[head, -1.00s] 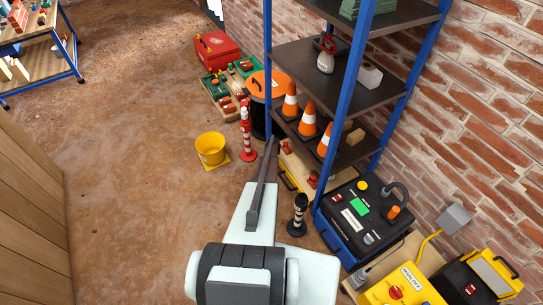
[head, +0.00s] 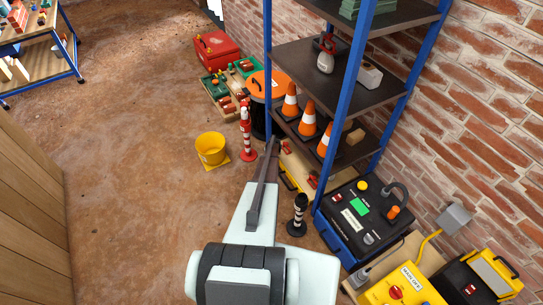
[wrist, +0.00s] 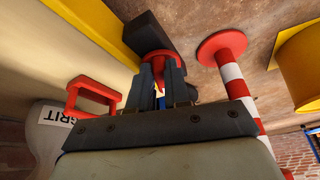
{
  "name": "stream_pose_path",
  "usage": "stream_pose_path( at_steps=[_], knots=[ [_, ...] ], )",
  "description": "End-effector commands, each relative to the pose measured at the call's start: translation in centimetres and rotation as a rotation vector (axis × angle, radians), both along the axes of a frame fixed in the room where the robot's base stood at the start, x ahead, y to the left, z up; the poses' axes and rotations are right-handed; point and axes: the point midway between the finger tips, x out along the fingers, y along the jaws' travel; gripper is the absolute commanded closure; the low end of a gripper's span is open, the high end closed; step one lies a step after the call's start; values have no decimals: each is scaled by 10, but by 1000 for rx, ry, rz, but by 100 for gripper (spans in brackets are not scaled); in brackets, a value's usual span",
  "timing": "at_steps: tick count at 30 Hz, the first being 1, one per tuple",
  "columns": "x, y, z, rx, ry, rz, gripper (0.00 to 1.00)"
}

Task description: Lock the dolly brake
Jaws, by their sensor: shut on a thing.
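In the wrist view my gripper (wrist: 161,88) has its two dark fingers shut on a red lever (wrist: 157,60), which shows around and between the fingertips. I take it to be the dolly brake. A dark block (wrist: 146,33) sits beside it, along the yellow edge of the pale dolly (wrist: 112,28). A red handle-like loop (wrist: 92,92) stands apart to the left. In the head view the pale, yellow-edged dolly (head: 299,168) lies low beside the shelf, with small red parts on it. My arm hides part of that area, and the fingertips cannot be made out there.
A red-and-white post (head: 246,135) and a yellow bucket (head: 210,149) stand left of the dolly. A black-and-white post (head: 298,215) stands in front. The blue-framed shelf (head: 317,63) and blue case (head: 350,257) crowd the right. Open floor (head: 130,190) lies left.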

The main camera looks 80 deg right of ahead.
Motion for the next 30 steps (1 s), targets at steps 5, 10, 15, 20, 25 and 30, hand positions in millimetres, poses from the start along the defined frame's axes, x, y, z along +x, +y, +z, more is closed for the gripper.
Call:
stream_pose_path(
  at_steps=[5, 10, 15, 20, 25, 30],
  knots=[
    [-2, -1, 0, 1, -1, 65, 100],
    [-2, -1, 0, 1, -1, 90, 100],
    [-2, -1, 0, 1, -1, 90, 100],
    [-2, -1, 0, 1, -1, 90, 75],
    [-2, -1, 0, 1, -1, 90, 72],
    [-2, 0, 1, 1, -1, 90, 72]
  ],
)
